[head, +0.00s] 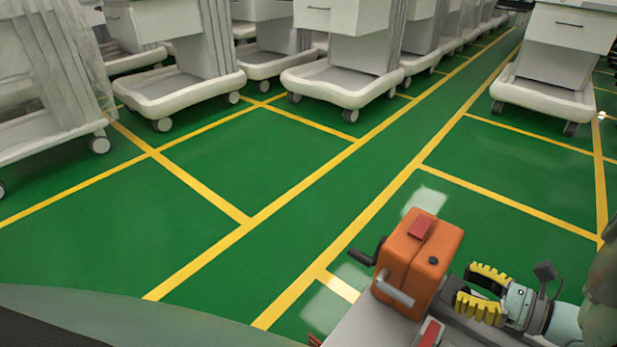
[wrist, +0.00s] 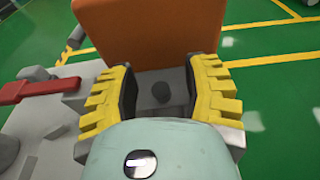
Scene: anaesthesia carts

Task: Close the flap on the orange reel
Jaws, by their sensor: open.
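The orange reel (head: 418,262) is a boxy housing on a grey surface at the lower right of the head view, with a dark crank on its left and a grey bar handle low on its front. A red plate (head: 421,228) lies on its top. I cannot tell which part is the flap. My gripper (head: 468,284) is open, with yellow ridged fingers pointing at the reel's right side. In the wrist view, the orange wall (wrist: 150,38) stands just beyond my gripper (wrist: 160,72). A grey part with a dark round knob (wrist: 161,92) shows between the fingers.
A red bar (wrist: 38,88) lies on the grey surface (wrist: 75,128), left of my gripper in the wrist view. White carts (head: 345,80) stand in rows at the back.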

